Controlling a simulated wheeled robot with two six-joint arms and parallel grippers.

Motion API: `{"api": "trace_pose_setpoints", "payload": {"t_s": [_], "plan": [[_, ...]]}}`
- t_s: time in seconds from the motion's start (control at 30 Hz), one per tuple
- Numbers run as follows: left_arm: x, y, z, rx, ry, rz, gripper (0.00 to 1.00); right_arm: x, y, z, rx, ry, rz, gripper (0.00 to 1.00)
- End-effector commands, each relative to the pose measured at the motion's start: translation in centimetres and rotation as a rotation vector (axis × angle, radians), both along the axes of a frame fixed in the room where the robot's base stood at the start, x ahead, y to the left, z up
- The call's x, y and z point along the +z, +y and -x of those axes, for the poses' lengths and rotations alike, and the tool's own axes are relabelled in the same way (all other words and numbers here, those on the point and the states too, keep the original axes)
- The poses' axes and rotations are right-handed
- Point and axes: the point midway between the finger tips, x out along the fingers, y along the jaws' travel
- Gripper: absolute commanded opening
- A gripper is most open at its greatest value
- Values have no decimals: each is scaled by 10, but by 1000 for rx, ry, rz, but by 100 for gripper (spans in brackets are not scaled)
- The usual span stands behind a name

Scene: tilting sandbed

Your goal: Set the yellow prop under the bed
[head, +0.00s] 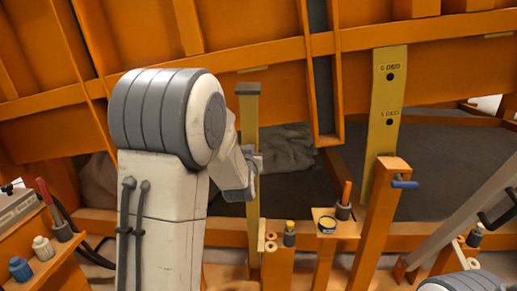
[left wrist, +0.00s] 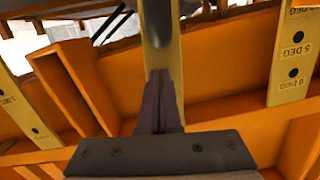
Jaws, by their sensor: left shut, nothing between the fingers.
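The yellow prop (head: 251,120) is an upright post with a grey cap, standing in front of the orange tilting bed (head: 215,70). Its top overlaps the bed's lower beam in the head view; I cannot tell whether they touch. My left gripper (head: 257,168) is beside the prop's middle, and the arm hides part of the scene behind it. In the left wrist view the dark fingers (left wrist: 160,85) are shut together and empty, with the yellow prop (left wrist: 162,50) directly beyond them. My right gripper is out of view.
A yellow degree plate (head: 387,110) hangs at the right, beside an orange post (head: 378,220) with a blue pin (head: 404,183). Bottles (head: 43,247) stand on a shelf at the left.

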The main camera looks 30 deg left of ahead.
Motion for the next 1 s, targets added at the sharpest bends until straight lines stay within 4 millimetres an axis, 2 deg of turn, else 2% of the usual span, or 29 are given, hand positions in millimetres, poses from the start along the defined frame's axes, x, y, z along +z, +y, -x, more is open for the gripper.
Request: {"api": "trace_pose_setpoints", "payload": {"t_s": [0.23,0.33,0.37,0.47,0.57,0.6,0.67,0.7,0.77,0.8,0.9,1.0], "plan": [[1,-3,-1,-7,2,1,0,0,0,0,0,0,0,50],[-4,-22,-2,-45,36,20,0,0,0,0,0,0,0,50],[-7,-32,-2,-66,55,29,0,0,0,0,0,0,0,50],[-22,-81,2,-162,155,70,0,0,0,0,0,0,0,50],[-43,-147,20,-296,307,115,0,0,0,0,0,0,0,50],[-53,-174,33,-352,377,130,0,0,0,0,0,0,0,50],[-67,-212,56,-434,485,144,0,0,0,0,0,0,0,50],[-75,-235,75,-487,558,149,0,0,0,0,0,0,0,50],[-88,-265,107,-563,673,149,0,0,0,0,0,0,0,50],[-96,-283,130,-611,751,143,0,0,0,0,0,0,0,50],[-111,-315,192,-719,937,117,0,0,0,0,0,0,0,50],[-122,-330,249,-797,1104,70,0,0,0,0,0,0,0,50]]}}
